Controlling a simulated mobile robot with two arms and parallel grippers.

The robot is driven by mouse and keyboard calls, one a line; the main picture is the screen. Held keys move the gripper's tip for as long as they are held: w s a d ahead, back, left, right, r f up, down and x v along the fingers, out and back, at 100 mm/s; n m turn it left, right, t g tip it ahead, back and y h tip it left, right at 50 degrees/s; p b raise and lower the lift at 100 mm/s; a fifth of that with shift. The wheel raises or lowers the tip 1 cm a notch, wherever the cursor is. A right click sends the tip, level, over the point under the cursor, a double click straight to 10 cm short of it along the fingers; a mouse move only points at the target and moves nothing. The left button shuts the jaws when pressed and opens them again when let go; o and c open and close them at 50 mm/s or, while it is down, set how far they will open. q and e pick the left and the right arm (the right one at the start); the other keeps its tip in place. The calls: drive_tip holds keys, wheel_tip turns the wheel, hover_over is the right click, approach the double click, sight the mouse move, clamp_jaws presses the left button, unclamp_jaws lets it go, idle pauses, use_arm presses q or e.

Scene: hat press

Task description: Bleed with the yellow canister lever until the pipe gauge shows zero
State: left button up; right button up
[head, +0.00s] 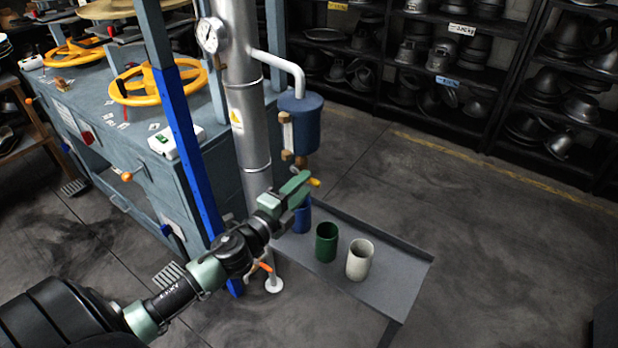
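The pipe gauge (211,35) is a round white dial on the upper silver pipe (247,110); its needle is too small to read. A blue canister (301,122) hangs from a bent white side pipe at the right of the silver pipe. A small yellow lever tip (314,182) shows below the canister, just beyond my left gripper. My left gripper (298,186), with green fingers, is under the canister and close to this lever. The fingers hide part of the lever, and I cannot tell whether they touch it or how far they are apart. My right gripper is out of view.
A grey side table (385,285) below holds a blue cup (302,218), a green cup (326,242) and a white cup (359,260). An orange lever (265,267) sits low by the pipe. A blue press bench (130,150) with yellow handwheels stands left; shelves of metal hat forms line the back.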

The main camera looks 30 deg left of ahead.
use_arm(q)
drive_tip(key=shift+w+d, duration=0.15)
drive_tip(key=shift+w, duration=1.5)
clamp_jaws()
